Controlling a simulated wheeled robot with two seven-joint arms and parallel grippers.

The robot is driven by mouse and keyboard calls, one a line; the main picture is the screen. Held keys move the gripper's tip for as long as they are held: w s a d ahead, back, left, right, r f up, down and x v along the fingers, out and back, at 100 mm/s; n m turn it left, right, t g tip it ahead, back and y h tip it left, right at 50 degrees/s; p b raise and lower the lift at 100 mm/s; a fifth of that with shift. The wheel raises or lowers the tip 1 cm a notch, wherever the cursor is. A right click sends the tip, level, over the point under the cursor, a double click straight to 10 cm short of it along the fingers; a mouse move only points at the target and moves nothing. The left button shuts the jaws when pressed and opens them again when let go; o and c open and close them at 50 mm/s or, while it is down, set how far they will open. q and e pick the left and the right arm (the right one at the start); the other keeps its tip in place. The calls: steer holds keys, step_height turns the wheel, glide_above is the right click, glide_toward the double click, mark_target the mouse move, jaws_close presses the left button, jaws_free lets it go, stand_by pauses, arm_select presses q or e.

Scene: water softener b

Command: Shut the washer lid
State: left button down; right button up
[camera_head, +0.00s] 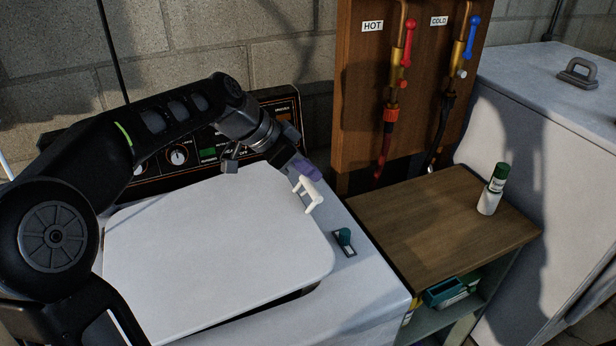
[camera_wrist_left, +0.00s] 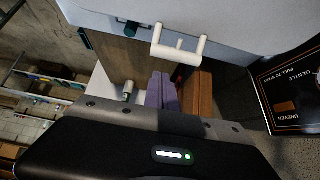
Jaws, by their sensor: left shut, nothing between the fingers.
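The white washer lid (camera_head: 220,250) spans the top of the washer (camera_head: 370,295). A dark gap shows under its front right edge, so it does not look fully flush. A white bracket-like handle (camera_head: 311,196) stands at the lid's right edge; it also shows in the left wrist view (camera_wrist_left: 180,52). My left arm reaches over the back of the lid. My left gripper (camera_head: 303,168) with purple fingers is shut and empty, just behind the handle; whether it touches it I cannot tell. The purple fingers also show in the left wrist view (camera_wrist_left: 161,92). My right gripper is out of view.
A control panel (camera_head: 180,155) stands behind the washer. A wooden side table (camera_head: 430,225) at right holds a white bottle with a green cap (camera_head: 492,188). Hot and cold taps hang on a wooden board (camera_head: 358,110).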

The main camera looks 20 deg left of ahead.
arm_select(q)
steer(key=shift+s+a+f, duration=0.1)
steer(key=shift+s+f, duration=0.05)
steer(key=shift+f, duration=1.1)
